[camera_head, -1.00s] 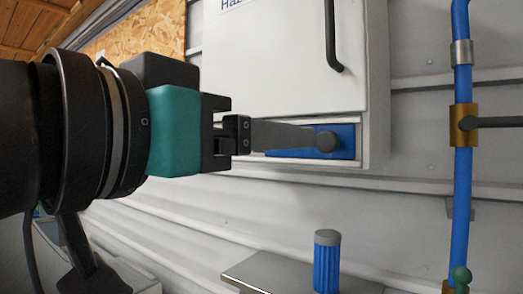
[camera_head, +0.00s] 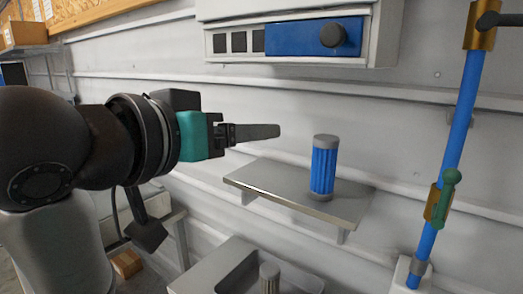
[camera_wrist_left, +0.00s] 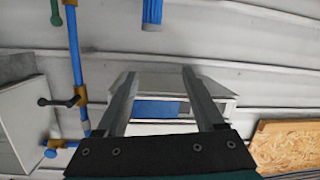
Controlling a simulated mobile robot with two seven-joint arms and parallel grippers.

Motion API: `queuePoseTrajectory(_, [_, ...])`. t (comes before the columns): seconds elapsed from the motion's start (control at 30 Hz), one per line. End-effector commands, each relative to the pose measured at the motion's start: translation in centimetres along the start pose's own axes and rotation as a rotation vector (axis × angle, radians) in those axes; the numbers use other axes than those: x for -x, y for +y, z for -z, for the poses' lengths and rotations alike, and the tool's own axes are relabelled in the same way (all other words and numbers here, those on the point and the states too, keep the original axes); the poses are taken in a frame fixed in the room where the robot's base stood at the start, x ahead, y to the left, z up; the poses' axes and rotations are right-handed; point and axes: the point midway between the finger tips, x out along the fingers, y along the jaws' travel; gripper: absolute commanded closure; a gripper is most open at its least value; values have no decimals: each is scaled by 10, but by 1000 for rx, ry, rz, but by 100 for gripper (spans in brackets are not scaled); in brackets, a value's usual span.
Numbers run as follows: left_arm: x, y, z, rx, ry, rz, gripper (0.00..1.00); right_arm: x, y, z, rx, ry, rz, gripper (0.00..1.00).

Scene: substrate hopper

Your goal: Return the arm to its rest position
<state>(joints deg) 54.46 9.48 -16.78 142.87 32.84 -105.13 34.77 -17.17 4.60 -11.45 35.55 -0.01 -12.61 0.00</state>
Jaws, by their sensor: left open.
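My left arm comes in from the left in the head view. Its gripper (camera_head: 255,133) points right, in front of the wall and to the left of a blue ribbed cylinder. In the left wrist view its two fingers (camera_wrist_left: 160,95) stand apart with nothing held between them. The blue ribbed cylinder (camera_head: 323,170) with grey caps stands upright on a metal shelf (camera_head: 270,190), apart from the fingers. Part of it also shows at the top of the left wrist view (camera_wrist_left: 152,12). My right gripper is in no frame.
A white cabinet with a blue panel (camera_head: 295,37) and black knob hangs above. A blue pipe (camera_head: 462,125) with brass fittings and a green handle (camera_head: 447,195) runs at right. A grey tray (camera_head: 235,275) with a capped cylinder (camera_head: 269,278) sits below. Open wall lies around the gripper.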

Motion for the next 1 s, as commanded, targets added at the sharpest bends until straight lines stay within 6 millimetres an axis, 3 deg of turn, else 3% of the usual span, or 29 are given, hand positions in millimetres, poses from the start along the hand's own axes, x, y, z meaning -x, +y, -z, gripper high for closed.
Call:
queuePoseTrajectory(0.03, [-8, -10, -19, 26, -37, 17, 30, 0, 0, 0, 0, 0, 0, 0])
queuePoseTrajectory(0.2, [-25, -40, -78, 81, -136, 76, 30, 0, 0, 0, 0, 0, 0, 0])
queuePoseTrajectory(0.47, [-30, -77, -181, 140, -309, 177, 30, 0, 0, 0, 0, 0, 0, 0])
queuePoseTrajectory(0.77, [0, -104, -309, 162, -548, 293, 30, 0, 0, 0, 0, 0, 0, 0])
queuePoseTrajectory(1.0, [52, -109, -405, 147, -764, 367, 30, 0, 0, 0, 0, 0, 0, 0])
